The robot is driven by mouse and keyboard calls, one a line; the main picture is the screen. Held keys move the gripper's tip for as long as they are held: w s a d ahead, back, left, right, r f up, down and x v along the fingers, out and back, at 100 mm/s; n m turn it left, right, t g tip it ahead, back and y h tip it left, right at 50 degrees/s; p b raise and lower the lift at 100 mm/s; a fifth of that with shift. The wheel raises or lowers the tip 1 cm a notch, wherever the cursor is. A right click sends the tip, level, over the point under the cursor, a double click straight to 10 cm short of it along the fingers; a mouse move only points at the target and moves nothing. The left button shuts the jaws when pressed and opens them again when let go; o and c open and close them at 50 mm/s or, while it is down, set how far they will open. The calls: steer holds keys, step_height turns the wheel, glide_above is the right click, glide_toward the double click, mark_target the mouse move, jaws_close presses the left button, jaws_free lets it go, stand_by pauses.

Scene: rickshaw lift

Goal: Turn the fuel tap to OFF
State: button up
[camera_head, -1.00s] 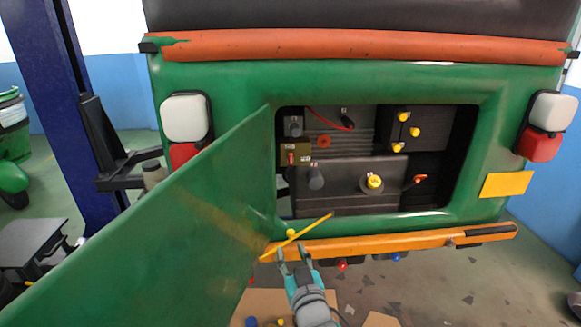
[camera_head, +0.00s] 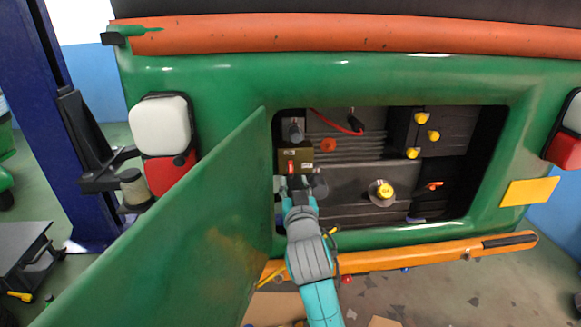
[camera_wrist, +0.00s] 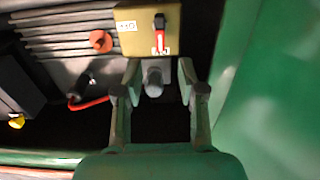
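A brass-coloured box (camera_head: 303,159) with a small red lever (camera_head: 291,166), which looks like the fuel tap, sits at the left of the open engine bay. In the wrist view the box (camera_wrist: 140,33) is at the top, with two white labels too small to read. The red lever (camera_wrist: 161,41) there points at the label by the box's lower edge. My gripper (camera_head: 295,184) is in the bay opening, just below the box in the head view. In the wrist view its fingers (camera_wrist: 159,68) are apart and empty, short of the lever, with a grey knob showing between them.
The green door (camera_head: 190,230) stands open close to my gripper's left. A yellow cap (camera_head: 385,190), another red lever (camera_head: 434,185) and yellow knobs (camera_head: 433,135) are farther right. The orange bumper (camera_head: 430,255) runs below.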

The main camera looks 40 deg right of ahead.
mark_target(290, 167)
steer(key=x, duration=0.8)
jaws_close()
